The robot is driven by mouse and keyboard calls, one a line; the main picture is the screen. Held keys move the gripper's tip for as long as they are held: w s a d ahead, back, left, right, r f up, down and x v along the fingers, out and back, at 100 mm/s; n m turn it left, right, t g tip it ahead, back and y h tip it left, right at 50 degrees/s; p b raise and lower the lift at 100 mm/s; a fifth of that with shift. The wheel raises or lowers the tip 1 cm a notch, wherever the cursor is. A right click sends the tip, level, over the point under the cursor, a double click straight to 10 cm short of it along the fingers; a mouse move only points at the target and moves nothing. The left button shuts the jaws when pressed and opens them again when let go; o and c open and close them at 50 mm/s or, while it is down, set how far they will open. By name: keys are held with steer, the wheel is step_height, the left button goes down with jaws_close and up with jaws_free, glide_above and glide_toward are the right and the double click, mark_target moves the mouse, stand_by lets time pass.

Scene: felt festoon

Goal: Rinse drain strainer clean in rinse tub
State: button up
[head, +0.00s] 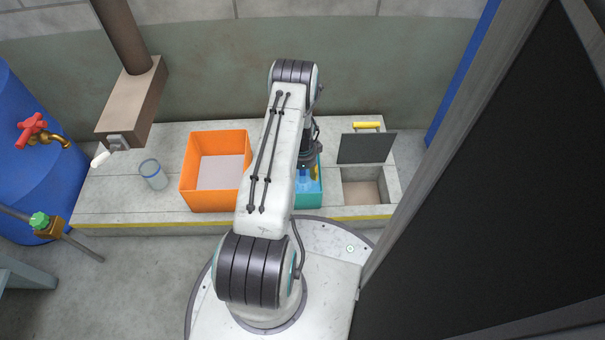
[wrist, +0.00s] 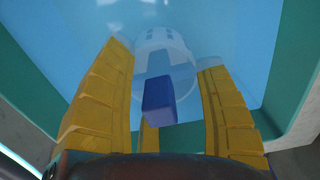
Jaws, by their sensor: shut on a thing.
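The drain strainer shows in the wrist view as a pale round body (wrist: 178,48) with a cross and a dark blue block-shaped grip (wrist: 158,100). My gripper's yellow fingers (wrist: 165,62) stand on both sides of it and are shut on it. The teal rinse tub (head: 308,203) holds blue water, and its green wall also shows in the wrist view (wrist: 292,65). In the head view my gripper (head: 314,172) is down inside the tub, mostly behind my arm, which hides the strainer. The strainer appears in or at the water; its depth and any dirt I cannot tell.
An orange bin (head: 192,185) stands left of the tub on the concrete ledge (head: 100,205). A clear blue-rimmed cup (head: 152,175) stands farther left. Right of the tub is a square drain opening (head: 366,172) with its dark lid (head: 367,148) raised. A dark panel (head: 500,200) borders the right side.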

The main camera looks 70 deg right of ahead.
steer(key=shift+r, duration=0.1)
steer(key=shift+r+p, duration=4.45)
steer(key=shift+r, duration=2.35)
